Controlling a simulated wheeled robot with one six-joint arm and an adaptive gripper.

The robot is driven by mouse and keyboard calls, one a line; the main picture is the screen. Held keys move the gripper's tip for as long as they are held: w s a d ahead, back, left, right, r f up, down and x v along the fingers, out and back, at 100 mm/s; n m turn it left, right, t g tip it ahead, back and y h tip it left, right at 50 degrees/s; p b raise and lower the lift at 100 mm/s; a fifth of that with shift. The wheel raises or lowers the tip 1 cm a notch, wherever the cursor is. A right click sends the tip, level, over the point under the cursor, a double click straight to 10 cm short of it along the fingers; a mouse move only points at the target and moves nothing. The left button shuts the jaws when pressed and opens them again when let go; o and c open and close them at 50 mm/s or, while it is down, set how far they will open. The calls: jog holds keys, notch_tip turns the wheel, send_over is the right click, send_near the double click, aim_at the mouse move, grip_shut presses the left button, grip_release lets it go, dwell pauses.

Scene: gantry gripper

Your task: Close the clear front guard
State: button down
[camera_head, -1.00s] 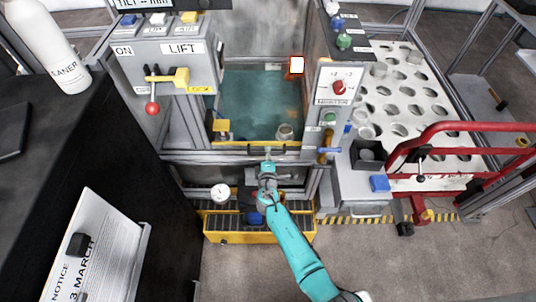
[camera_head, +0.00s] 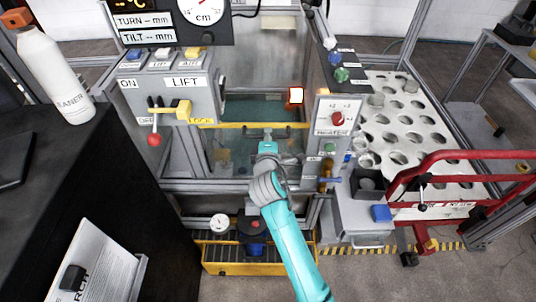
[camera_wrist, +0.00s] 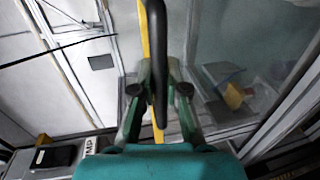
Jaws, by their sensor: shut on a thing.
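The clear front guard (camera_head: 228,152) is a see-through panel with a yellow top edge (camera_head: 235,125), across the front of the bay. It covers the lower part of the opening, and a gap shows above its yellow edge. My gripper (camera_head: 267,135) is at the guard's front, near the middle of that edge. In the wrist view my gripper (camera_wrist: 159,78) is shut on a black bar handle (camera_wrist: 156,35), beside the yellow edge (camera_wrist: 145,45). My arm hides part of the guard's lower front.
The LIFT control box (camera_head: 170,90) with a red-knobbed lever (camera_head: 154,140) stands at left. A panel with a red knob (camera_head: 338,118) stands at right. A yellow-edged roller tray (camera_head: 228,268) is low in front. A red rail (camera_head: 455,160) is further right.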

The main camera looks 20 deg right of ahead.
notch_tip(320, 180, up, 7)
jog(key=shift+r, duration=0.1)
dwell(0.4)
jog(key=c, duration=1.4)
grip_release()
jog(key=shift+c, duration=0.2)
jog(key=shift+s+a, duration=0.1)
jog(key=shift+s, duration=0.15)
jog(key=v, duration=1.1)
jog(key=shift+s, duration=0.2)
